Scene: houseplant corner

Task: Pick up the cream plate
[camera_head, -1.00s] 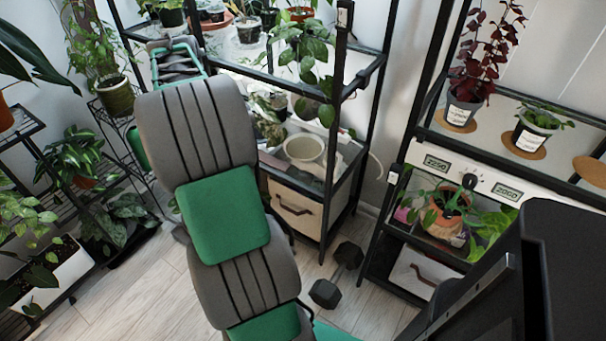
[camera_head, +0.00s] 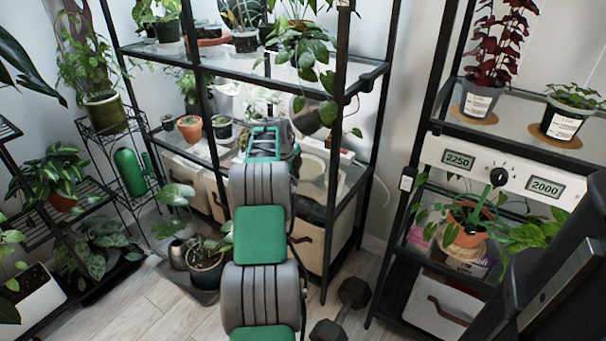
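A round cream piece (camera_head: 314,167), probably the cream plate, is on the lower glass shelf of the middle rack. My arm and gripper cover its left side, and I cannot make out its full shape. My gripper (camera_head: 264,140), grey and green, is at the far end of my arm, at the front of that shelf, just left of the cream piece in the picture. Its fingertips point away and are too small to read. I cannot tell whether it touches anything.
Rack posts (camera_head: 333,160) and the upper glass shelf (camera_head: 300,75) frame the space around my gripper. Small pots, including a terracotta one (camera_head: 190,130), stand left on the lower shelf. A dumbbell (camera_head: 345,305) lies on the floor. Another rack stands right.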

